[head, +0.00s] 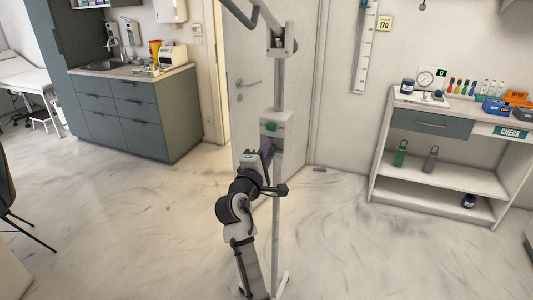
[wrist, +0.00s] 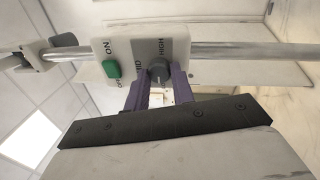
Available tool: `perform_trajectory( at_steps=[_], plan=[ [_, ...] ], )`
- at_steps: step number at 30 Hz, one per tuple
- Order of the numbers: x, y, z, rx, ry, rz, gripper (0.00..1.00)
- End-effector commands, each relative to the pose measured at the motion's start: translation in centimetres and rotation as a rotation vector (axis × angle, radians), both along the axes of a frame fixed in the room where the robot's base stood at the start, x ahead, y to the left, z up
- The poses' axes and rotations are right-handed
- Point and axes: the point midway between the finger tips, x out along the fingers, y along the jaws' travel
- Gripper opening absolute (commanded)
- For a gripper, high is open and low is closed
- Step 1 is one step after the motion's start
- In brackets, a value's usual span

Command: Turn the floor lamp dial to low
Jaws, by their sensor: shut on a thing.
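The floor lamp's pole (head: 278,90) stands upright in the middle of the head view. A pale control box (head: 276,120) with a green button is fixed to it. In the wrist view the box (wrist: 117,60) shows the green switch (wrist: 112,68) and a grey plate marked HIGH and MID. The dark round dial (wrist: 159,68) sits on this plate. My gripper (wrist: 161,82) has its purple fingers shut on the dial, one on each side. The low mark and the dial's pointer cannot be made out. In the head view my gripper (head: 264,158) hides the dial.
A door (head: 250,60) stands behind the lamp. A white shelf unit (head: 440,187) with bottles and boxes is at the right. A grey sink cabinet (head: 125,115) is at the left. The floor around the lamp is clear.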

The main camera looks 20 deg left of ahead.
Motion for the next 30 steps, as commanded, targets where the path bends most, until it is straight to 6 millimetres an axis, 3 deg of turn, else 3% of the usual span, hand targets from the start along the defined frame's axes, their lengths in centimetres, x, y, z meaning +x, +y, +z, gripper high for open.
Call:
perform_trajectory(
  at_steps=[9,10,14,24,30],
  plan=[
    [0.0,0.1,0.0,-0.002,-0.001,0.001,0.01],
    [0.0,0.1,0.0,-0.002,-0.001,0.001,0.28],
    [0.0,0.0,0.0,-0.001,-0.001,0.001,0.45],
    [-0.3,0.0,-0.1,0.0,-0.001,0.001,0.46],
    [-3.0,0.1,-0.7,0.001,-0.002,0.002,0.46]
  ],
)
